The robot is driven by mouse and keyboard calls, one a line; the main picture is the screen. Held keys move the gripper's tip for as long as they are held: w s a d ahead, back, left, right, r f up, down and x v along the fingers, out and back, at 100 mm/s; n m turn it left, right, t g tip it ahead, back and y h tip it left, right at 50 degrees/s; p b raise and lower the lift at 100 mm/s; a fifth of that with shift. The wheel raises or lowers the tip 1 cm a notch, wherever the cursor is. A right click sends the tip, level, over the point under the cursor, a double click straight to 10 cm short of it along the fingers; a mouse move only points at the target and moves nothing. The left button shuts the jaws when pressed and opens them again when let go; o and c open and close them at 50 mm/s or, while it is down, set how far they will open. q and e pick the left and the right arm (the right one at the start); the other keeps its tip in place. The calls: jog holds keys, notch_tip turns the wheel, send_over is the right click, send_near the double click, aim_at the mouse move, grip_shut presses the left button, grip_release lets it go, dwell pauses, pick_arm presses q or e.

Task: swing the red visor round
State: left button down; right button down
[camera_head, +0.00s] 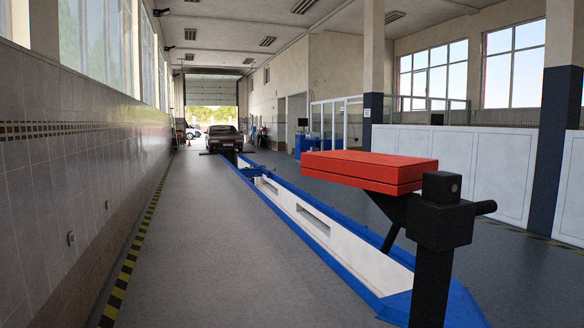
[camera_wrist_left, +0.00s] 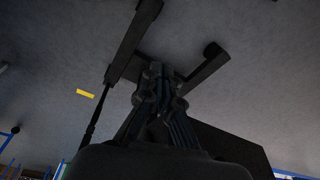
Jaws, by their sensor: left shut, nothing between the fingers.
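The red visor (camera_head: 368,168) is a flat, two-layered red slab at the right of the head view. It lies level beside the head of a black post (camera_head: 432,270). A dark bracket (camera_head: 393,205) shows beneath it, and a short black handle (camera_head: 485,207) juts right from the post head. In the left wrist view my left gripper (camera_wrist_left: 160,72) is shut and empty. Its fingertips are close to a black frame (camera_wrist_left: 131,40) with a side arm (camera_wrist_left: 208,65); whether they touch I cannot tell. No red shows there. My right gripper is in neither view.
A long pit with a blue rim (camera_head: 320,260) runs behind the post. A dark car (camera_head: 222,139) stands far off at the back. A tiled wall (camera_head: 50,170) lines the left; the grey floor (camera_head: 220,260) between is clear. White panels (camera_head: 480,160) stand right.

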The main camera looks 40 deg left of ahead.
pick_arm(q)
jog(key=w+r+t+b, duration=0.1)
jog(key=w+r+b, duration=0.35)
jog(key=r, duration=1.45)
jog(key=w+a+r, duration=0.2)
jog(key=w, duration=0.2)
jog(key=w+a+r+m+t+h, duration=0.1)
jog(key=w+a+r, duration=0.1)
jog(key=w+a, duration=0.1)
jog(key=w+a+r+m+t+p, duration=0.1)
jog(key=w+a+r, duration=0.2)
jog(key=w, duration=0.3)
jog(key=shift+a+r, duration=0.1)
jog(key=w+a+r+t, duration=0.2)
jog(key=w+a+r, duration=0.4)
jog(key=w+r, duration=0.15)
jog(key=n+t+h, duration=0.2)
jog(key=t, duration=0.8)
send_near(302, 160)
jog(key=w+p, duration=0.2)
jog(key=p, duration=0.2)
jog(key=w+p, duration=0.2)
jog(key=p, duration=0.2)
jog(key=w+d+p, duration=0.1)
jog(key=w+p, duration=0.1)
jog(key=p, duration=0.2)
jog(key=shift+w, duration=0.2)
jog(key=shift+w+f, duration=0.15)
jog(key=shift+w, duration=0.1)
